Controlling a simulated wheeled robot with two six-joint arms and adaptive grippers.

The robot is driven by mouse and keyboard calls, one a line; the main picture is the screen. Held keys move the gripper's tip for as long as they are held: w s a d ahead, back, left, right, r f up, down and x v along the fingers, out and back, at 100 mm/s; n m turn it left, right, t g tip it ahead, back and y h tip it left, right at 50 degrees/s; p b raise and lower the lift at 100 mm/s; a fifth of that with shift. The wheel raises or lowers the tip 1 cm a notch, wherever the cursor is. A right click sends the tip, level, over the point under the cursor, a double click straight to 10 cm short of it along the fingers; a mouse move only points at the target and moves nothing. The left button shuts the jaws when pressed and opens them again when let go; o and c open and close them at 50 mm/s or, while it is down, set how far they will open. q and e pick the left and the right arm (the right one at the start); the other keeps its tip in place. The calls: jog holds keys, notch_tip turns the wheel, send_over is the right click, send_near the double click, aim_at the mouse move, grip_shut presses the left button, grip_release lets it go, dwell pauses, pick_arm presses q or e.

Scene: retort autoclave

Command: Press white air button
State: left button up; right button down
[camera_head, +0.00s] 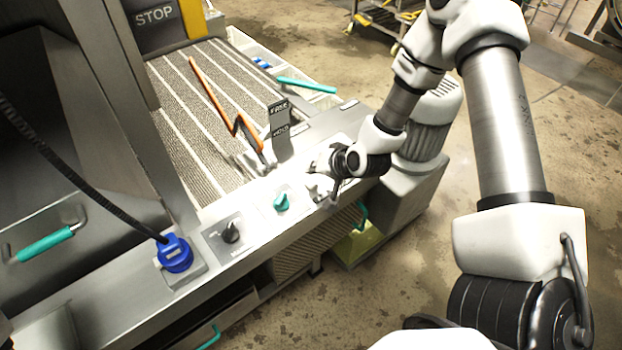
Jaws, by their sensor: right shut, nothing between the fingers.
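My right gripper (318,190) is over the top of the machine's metal control panel (205,240), just right of a teal knob (281,202). It is shut with nothing in it, and its fingers point down at the panel. I cannot tell whether the fingertips touch the panel. I cannot make out a white air button; the gripper and its wrist cover the part of the panel where they are. My left gripper is not in view.
A black knob (230,232) and a blue plug (175,254) with a black cable sit farther left on the panel. Open floor lies right.

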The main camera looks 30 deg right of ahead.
notch_tip(320, 180, up, 3)
jog(key=shift+f+p, duration=0.1)
jog(key=shift+p, duration=0.85)
jog(key=s+a+f+n+g, duration=0.2)
jog(key=s+f, duration=0.3)
jog(key=s, duration=0.4)
jog(key=s+a+f+n+g+h, duration=0.1)
jog(key=s+a+f+n+g, duration=0.1)
jog(key=s, duration=0.7)
jog(key=s+a+f+n+g, duration=0.2)
jog(key=s+a+f+g, duration=0.2)
jog(key=s+f, duration=0.4)
jog(key=shift+s+a+f+n+g+h, duration=0.2)
jog(key=shift+s+a+n+g+h, duration=0.25)
jog(key=shift+s, duration=0.45)
jog(key=shift+w+d, duration=0.1)
